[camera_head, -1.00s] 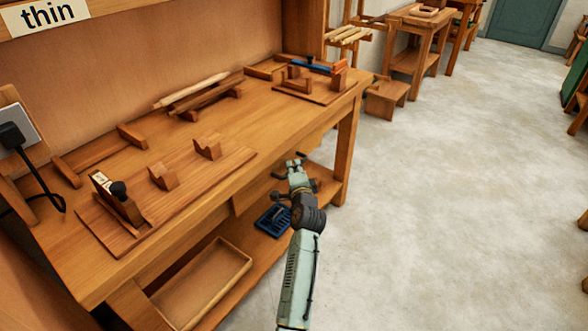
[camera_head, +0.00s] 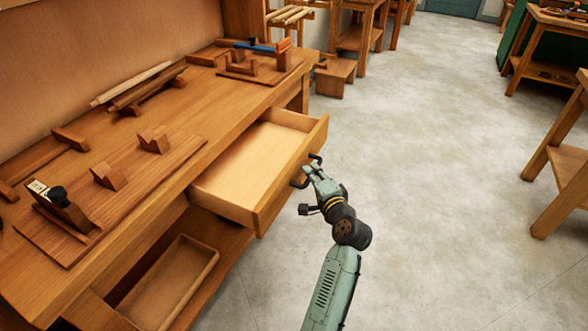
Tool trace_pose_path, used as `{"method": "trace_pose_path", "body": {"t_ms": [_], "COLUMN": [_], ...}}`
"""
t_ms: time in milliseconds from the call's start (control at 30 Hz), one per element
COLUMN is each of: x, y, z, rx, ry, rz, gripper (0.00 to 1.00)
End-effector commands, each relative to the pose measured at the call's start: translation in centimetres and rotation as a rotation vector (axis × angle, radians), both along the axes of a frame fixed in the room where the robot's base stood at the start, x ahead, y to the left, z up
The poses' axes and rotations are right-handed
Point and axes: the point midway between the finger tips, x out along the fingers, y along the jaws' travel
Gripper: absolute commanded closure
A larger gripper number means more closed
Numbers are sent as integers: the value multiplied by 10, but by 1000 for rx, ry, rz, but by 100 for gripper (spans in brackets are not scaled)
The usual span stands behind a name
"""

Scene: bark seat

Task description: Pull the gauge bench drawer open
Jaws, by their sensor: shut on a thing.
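The gauge bench (camera_head: 225,112) is a wooden workbench running along the wall at the left. Its drawer (camera_head: 248,168) stands well out from under the bench top, and its bare, empty-looking inside shows. My gripper (camera_head: 306,171) is at the outer face of the drawer front (camera_head: 292,176), shut on the drawer handle. The handle itself is mostly hidden by the drawer front and my fingers.
On the bench top are a wooden board with notched blocks (camera_head: 110,176), long sticks (camera_head: 135,85) and a blue-handled tool (camera_head: 254,46). An open tray (camera_head: 170,287) sits on the lower shelf. A wooden stand (camera_head: 560,165) is at the right. The floor (camera_head: 430,200) between is clear.

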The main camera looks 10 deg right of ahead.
Motion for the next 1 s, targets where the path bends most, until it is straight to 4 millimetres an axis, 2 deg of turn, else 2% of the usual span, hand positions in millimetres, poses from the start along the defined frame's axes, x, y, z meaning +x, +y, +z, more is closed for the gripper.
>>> {"method": "trace_pose_path", "body": {"t_ms": [200, 533, 567, 700, 1000], "x": [-9, -9, -9, -9, -10], "y": [-11, -12, -12, -12, -13], "z": [-1, -1, -1, -1, -1], "rx": [3, 3, 3, 2, 1], "ry": [4, 4, 4, 3, 1], "rz": [2, 3, 3, 2, 1], "gripper": [100, 100, 89, 80, 80]}}
